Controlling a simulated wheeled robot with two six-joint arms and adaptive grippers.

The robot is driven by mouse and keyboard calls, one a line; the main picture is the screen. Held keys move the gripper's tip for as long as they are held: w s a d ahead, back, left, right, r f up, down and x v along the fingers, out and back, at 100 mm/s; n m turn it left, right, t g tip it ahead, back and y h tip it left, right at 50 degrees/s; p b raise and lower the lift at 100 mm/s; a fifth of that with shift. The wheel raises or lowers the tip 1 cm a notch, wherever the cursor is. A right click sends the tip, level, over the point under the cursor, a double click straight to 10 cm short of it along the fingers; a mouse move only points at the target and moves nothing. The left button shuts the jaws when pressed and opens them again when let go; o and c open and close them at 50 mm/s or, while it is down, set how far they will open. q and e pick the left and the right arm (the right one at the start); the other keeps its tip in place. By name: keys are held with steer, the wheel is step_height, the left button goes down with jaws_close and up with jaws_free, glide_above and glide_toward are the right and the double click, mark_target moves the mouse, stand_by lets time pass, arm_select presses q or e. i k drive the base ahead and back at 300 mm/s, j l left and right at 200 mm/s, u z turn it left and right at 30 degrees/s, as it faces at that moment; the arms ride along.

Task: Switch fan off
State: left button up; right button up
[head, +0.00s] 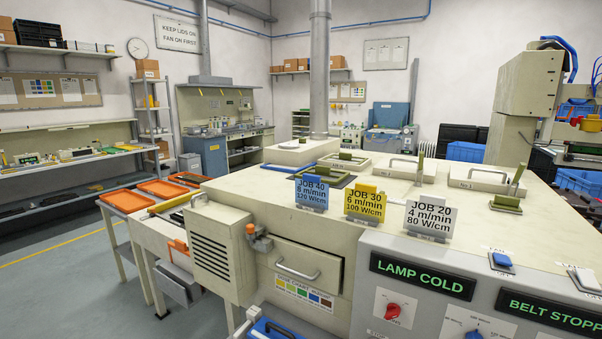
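A blue switch (502,261) sits on a pale plate on top of the cream machine, at the right, with a small label behind it that looks like FAN. A white switch (587,279) is on the same top near the right edge, its label too small to read. I cannot tell from here which way either switch is set. The front display reads LAMP COLD (422,276) and another reads BELT STOPP (549,313), cut off by the picture edge. Neither of my grippers shows in the head view.
Job cards in blue (312,193), yellow (365,203) and white (430,219) stand along the machine's front edge. A red knob (393,311) and a blue knob (474,334) are on the front panel. A green upright handle (516,180) stands behind the blue switch.

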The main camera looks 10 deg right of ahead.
mark_target(499, 258)
steer(key=z, duration=1.7)
